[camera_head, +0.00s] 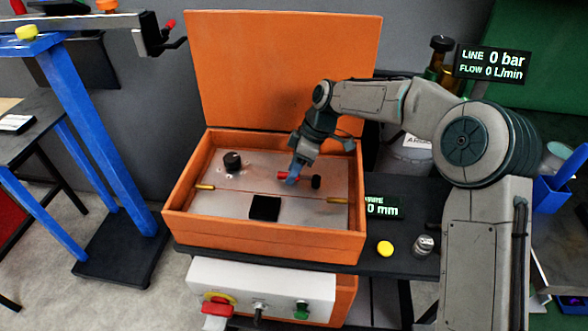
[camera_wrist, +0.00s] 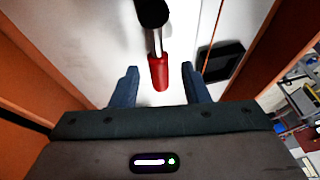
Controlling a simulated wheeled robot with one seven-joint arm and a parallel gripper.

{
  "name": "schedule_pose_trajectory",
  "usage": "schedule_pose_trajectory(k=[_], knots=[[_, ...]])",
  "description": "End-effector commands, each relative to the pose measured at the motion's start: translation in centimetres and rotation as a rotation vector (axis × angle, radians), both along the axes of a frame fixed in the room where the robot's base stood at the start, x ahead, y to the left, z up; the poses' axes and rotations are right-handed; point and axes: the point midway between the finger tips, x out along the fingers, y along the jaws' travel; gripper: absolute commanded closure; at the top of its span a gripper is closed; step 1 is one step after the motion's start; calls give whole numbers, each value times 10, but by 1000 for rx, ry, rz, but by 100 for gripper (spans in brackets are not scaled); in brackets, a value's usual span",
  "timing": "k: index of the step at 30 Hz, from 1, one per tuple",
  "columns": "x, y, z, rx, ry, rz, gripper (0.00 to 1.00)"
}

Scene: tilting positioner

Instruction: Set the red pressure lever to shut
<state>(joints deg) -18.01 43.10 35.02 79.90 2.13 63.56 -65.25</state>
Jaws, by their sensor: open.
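A lever with a red grip (camera_head: 283,175) sits inside the orange box, on its grey metal floor panel, beside a black round knob or pivot (camera_head: 316,182). In the wrist view the red grip (camera_wrist: 158,72) hangs on a metal shaft from a black round part (camera_wrist: 152,12). My gripper (camera_head: 293,179) reaches down into the box at the lever. Its two blue fingers are apart in the wrist view (camera_wrist: 160,86), one on each side of the red grip's end. A visible gap lies on both sides. Part of the lever is hidden by my fingers in the head view.
The orange box (camera_head: 260,240) has its lid (camera_head: 285,70) raised at the back. Its walls surround my gripper. A black knob (camera_head: 232,161) and black square (camera_head: 265,207) are on the panel. A display (camera_head: 492,65) reads 0 bar, 0 L/min. A switch panel (camera_head: 260,290) is in front.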

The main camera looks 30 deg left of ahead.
Motion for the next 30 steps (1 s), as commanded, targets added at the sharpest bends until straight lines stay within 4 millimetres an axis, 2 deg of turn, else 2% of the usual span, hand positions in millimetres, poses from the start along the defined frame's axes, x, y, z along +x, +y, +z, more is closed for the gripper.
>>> schedule_pose_trajectory(k=[5,12,18,24,30], knots=[[8,-6,23,3,-5,-3,59],[26,-22,73,4,-4,-1,59],[37,-32,107,2,-2,0,59],[41,-38,121,0,0,2,59],[42,-38,123,0,0,2,59]])
